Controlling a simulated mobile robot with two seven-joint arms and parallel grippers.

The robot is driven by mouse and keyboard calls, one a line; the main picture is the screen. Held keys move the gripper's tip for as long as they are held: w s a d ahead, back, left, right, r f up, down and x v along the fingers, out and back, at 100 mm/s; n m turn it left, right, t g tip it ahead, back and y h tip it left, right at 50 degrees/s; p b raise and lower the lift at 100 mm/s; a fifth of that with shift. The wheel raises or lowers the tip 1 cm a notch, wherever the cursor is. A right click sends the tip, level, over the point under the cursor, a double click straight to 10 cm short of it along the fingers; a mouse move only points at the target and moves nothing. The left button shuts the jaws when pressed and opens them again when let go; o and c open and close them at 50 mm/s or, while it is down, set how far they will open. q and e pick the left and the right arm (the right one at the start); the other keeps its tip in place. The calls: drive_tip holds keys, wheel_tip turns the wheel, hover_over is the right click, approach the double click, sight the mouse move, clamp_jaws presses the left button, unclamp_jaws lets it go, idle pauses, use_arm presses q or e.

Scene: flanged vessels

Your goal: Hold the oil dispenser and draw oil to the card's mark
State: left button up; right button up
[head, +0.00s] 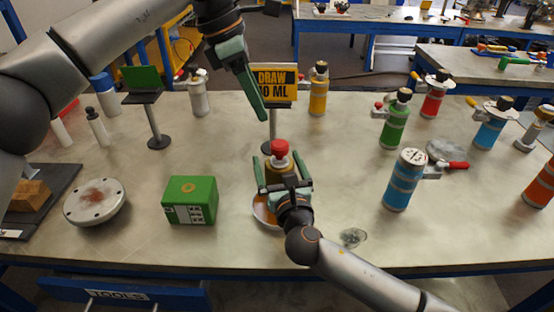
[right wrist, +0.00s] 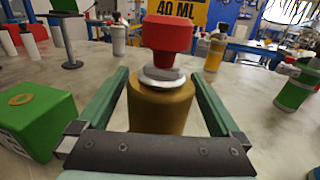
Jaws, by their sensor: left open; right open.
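A brass-coloured dispenser (head: 273,175) with a red knob (head: 279,148) stands upright near the middle of the table. It also shows in the right wrist view (right wrist: 160,108), between the two green fingers of my right gripper (head: 282,172). Those fingers are open, one on each side, with visible gaps to its body.
A green box (head: 189,200) and a round flanged plate (head: 95,202) are to the left. Blue (head: 404,180), green (head: 394,124) and yellow (head: 318,92) bottles stand to the right and behind.

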drive_tip(key=shift+w+a, duration=0.1)
drive_tip(key=shift+w, duration=0.4)
clamp_jaws()
idle(0.6)
idle(0.8)
